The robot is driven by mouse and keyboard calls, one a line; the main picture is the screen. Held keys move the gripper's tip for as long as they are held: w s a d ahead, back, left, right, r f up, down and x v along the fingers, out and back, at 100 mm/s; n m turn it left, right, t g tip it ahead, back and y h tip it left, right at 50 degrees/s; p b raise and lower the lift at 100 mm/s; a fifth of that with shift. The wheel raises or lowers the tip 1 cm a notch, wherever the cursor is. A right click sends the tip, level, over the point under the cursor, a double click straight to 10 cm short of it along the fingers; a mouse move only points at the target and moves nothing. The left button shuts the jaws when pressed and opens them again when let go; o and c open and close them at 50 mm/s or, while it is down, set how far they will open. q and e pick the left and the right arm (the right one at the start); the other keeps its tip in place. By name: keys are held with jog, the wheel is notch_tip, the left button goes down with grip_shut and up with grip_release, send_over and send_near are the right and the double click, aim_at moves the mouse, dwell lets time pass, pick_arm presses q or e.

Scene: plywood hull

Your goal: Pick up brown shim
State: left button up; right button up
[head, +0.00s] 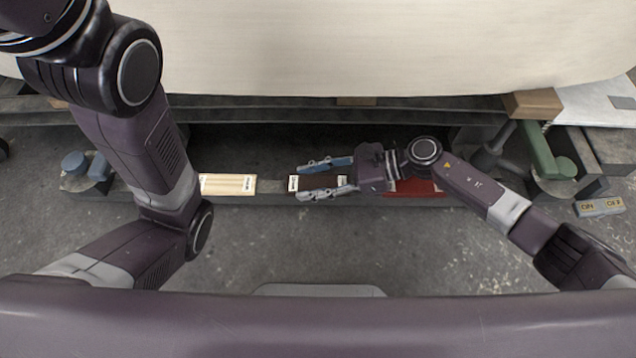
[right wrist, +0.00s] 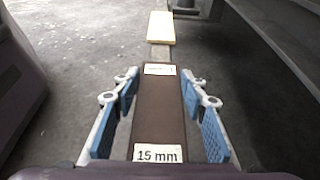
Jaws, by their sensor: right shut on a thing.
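The brown shim (head: 318,182) is a dark flat strip with white labels at its ends, one reading "15 mm". It lies along the narrow grey rail below the pale hull. In the right wrist view the shim (right wrist: 158,112) runs lengthwise between the blue finger pads. Whether the shim is clear of the rail cannot be told. My left arm shows at the left, but its gripper is out of the picture.
A pale wooden shim (head: 228,184) lies on the rail left of the brown one. A red piece (head: 415,187) is partly under my right wrist. The pale hull (head: 380,45) overhangs the back. A green clamp (head: 540,150) stands at right, a blue one (head: 97,166) at left.

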jog(key=shift+c, duration=0.9)
